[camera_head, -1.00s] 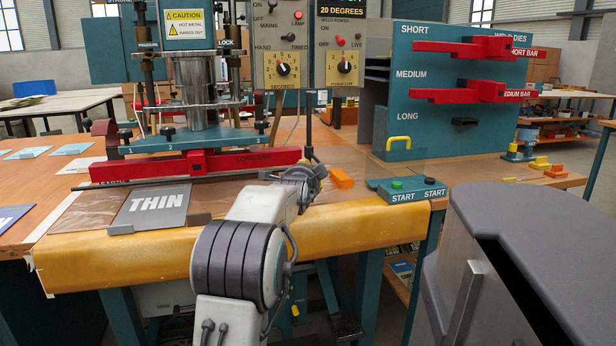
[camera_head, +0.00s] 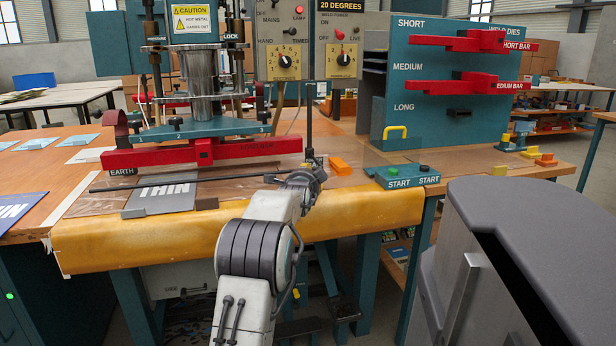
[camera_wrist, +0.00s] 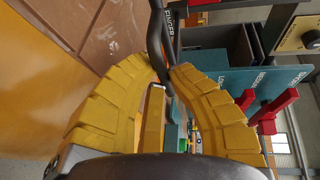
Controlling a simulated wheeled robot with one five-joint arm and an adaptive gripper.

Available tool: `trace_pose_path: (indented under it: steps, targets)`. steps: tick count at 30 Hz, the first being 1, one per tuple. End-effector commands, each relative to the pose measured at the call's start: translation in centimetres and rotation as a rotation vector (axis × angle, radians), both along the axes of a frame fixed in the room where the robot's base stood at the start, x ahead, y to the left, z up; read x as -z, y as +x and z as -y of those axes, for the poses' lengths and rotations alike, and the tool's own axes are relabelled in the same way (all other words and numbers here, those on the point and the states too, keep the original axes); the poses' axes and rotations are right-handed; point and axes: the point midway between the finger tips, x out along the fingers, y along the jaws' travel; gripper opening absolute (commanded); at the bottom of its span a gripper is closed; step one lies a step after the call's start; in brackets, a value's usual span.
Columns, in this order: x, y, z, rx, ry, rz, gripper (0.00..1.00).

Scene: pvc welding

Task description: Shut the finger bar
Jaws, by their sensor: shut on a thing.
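The finger bar (camera_head: 230,179) is a thin dark rod lying across the front of the press, below the long red bar (camera_head: 230,150). In the head view it crosses in front of the grey THIN plate (camera_head: 168,197). My gripper (camera_head: 306,178) is at its right end, near a dark upright post (camera_head: 309,135). In the wrist view, the yellow fingers of my gripper (camera_wrist: 168,75) close around a dark rod (camera_wrist: 157,38), with a finger guard label beside it. The exact contact is partly hidden by the fingers.
An orange block (camera_head: 341,165) and the teal start button box (camera_head: 402,177) stand just right of my gripper. The teal weld dies rack (camera_head: 425,120) is behind them. The yellow padded table edge (camera_head: 150,243) runs below my arm.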

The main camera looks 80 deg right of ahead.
Motion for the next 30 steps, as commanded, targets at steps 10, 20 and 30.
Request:
trace_pose_path:
  steps: [10,20,30]
  targets:
    - [0.8,-0.1,0.0,0.001,0.016,0.000,0.33]
    - [0.5,0.0,0.0,0.000,0.011,0.000,0.43]
    - [0.0,0.0,-1.5,0.001,0.009,0.000,0.43]
